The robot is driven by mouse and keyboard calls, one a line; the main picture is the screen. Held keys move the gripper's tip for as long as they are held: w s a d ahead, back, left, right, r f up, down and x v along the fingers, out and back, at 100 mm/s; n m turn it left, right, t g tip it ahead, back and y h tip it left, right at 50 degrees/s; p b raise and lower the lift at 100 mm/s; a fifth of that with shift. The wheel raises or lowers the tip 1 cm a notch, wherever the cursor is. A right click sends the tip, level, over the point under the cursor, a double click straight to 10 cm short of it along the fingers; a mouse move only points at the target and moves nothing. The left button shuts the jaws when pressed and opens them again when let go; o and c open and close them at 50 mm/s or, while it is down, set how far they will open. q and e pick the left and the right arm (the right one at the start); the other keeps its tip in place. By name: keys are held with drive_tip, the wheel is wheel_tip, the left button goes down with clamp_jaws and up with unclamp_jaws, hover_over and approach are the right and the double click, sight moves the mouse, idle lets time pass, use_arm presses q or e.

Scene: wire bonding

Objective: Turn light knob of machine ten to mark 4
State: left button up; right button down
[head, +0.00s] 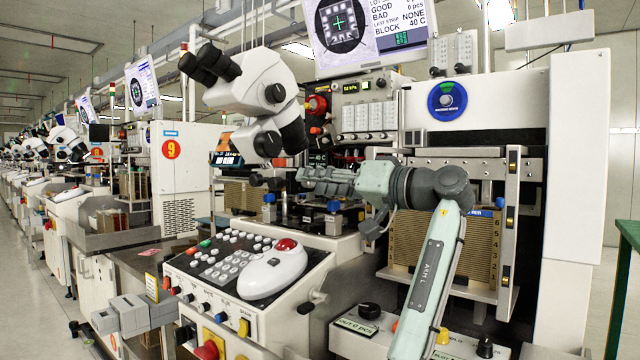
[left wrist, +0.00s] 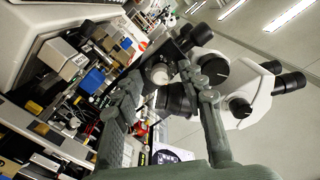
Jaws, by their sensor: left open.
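My left gripper (head: 306,178) is in front of the nearest machine, just below the microscope head (head: 262,98) and above the console, pointing left. Its two fingers show apart in the left wrist view (left wrist: 160,85), with nothing held between them. The microscope also shows there (left wrist: 232,85), beyond the fingers. I cannot tell which knob is the light knob, nor read any mark 4. The gripper is apart from these knobs. My right gripper is not in view.
A white mouse-like controller (head: 273,268) with a red top lies on the console. A black knob (head: 369,311) sits on a lower plate at right. A monitor (head: 368,32) hangs above. Machine 9 (head: 180,165) stands to the left, with an aisle (head: 35,310) alongside.

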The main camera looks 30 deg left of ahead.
use_arm(q)
drive_tip(key=s+d, duration=0.1)
drive_tip(key=d, duration=1.1)
